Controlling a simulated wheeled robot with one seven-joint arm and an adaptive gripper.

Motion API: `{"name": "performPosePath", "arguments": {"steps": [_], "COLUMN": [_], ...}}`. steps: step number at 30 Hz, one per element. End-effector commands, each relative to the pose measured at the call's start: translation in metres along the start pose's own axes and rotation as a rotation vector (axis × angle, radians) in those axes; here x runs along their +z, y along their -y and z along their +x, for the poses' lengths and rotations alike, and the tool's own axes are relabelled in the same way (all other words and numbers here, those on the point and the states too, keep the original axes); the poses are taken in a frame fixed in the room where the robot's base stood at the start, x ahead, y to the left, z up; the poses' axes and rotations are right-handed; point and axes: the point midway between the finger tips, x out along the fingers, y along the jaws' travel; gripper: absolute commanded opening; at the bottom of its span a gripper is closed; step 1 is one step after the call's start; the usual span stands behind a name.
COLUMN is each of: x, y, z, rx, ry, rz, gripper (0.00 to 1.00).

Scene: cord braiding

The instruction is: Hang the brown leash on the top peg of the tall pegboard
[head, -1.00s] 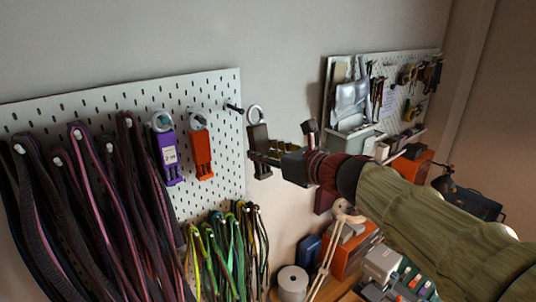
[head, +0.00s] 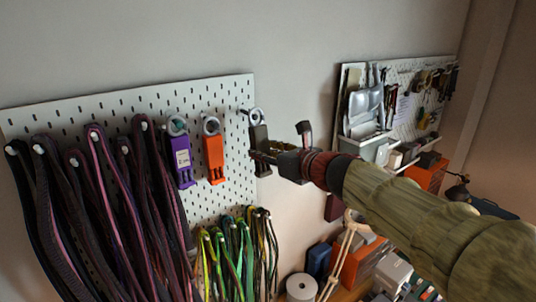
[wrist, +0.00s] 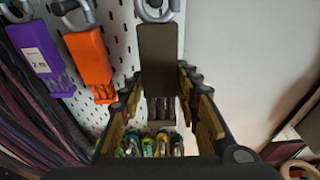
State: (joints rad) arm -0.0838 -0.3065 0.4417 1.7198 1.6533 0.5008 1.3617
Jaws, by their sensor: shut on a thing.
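The brown leash (head: 259,143) is a dark brown strip with a metal ring at its top. My gripper (head: 258,163) is shut on its lower part and holds it upright at the right edge of the tall white pegboard (head: 222,92). The ring is at a dark peg (head: 245,112) near the board's top right corner; I cannot tell whether the peg passes through it. In the wrist view the leash (wrist: 158,58) stands between the fingers (wrist: 158,108), its ring partly cut off by the top edge.
A purple leash (head: 182,160) and an orange leash (head: 213,158) hang just left of mine. Dark and pink straps (head: 105,200) fill the board's left, and green and yellow cords (head: 238,250) hang below. A second pegboard (head: 405,75) with tools is at the right. Bare wall lies between.

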Motion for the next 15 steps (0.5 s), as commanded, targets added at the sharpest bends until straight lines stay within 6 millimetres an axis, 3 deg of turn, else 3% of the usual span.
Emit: {"name": "performPosePath", "arguments": {"steps": [15], "x": [0.000], "y": [0.000], "z": [0.026], "rx": [0.001], "ry": [0.001], "rz": [-0.001], "gripper": [0.03]}}
